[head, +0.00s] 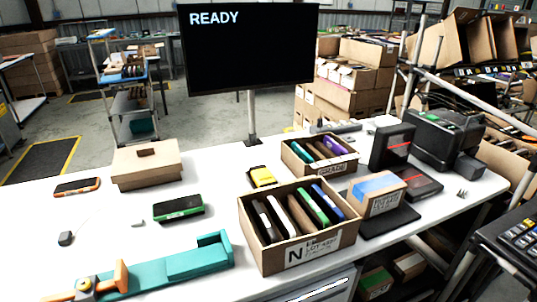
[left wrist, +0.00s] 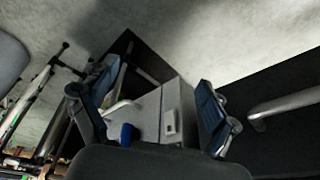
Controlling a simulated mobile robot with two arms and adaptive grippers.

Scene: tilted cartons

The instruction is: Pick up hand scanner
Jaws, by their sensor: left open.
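No item in the head view is plainly a hand scanner. A small yellow and black device (head: 262,177) lies on the white table behind the front carton, and I cannot tell if it is the scanner. A green-edged handheld device (head: 178,207) and an orange-edged one (head: 77,186) lie flat at the left of the table. My left gripper (left wrist: 156,76) shows only in the left wrist view, open and empty, with blue-padded fingers spread. Between and beyond its fingers are a grey box-like unit (left wrist: 172,118) and concrete floor. My right gripper is in neither view.
An open carton (head: 312,252) of upright devices stands at the front, a smaller one (head: 341,164) behind it. A closed box (head: 147,168), a teal tray-like piece (head: 180,268), a taped box (head: 377,197) and a monitor (head: 250,45) also stand here.

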